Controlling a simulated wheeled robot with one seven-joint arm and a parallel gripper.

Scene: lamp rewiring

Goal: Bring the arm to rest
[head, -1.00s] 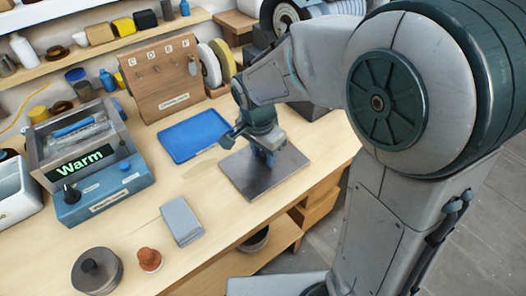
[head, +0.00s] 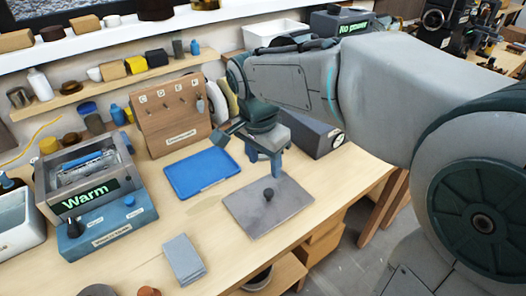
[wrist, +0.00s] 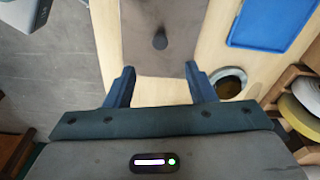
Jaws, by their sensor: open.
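My gripper (head: 265,162) hangs above the bench, just behind a flat grey metal plate (head: 247,218). In the wrist view the two blue fingers of my gripper (wrist: 157,88) are spread wide apart with nothing between them. A small dark knob-like piece (head: 268,195) stands on the plate, in front of and below the fingers and apart from them. It also shows in the wrist view (wrist: 160,41), beyond the fingertips.
A blue tray (head: 202,174) lies left of the plate. Behind stands a wooden board with hooks (head: 160,112). A device reading "Warm" (head: 88,196) is at the left, a grey cloth-like block (head: 183,259) in front. A "No power" device (head: 352,27) is at the back.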

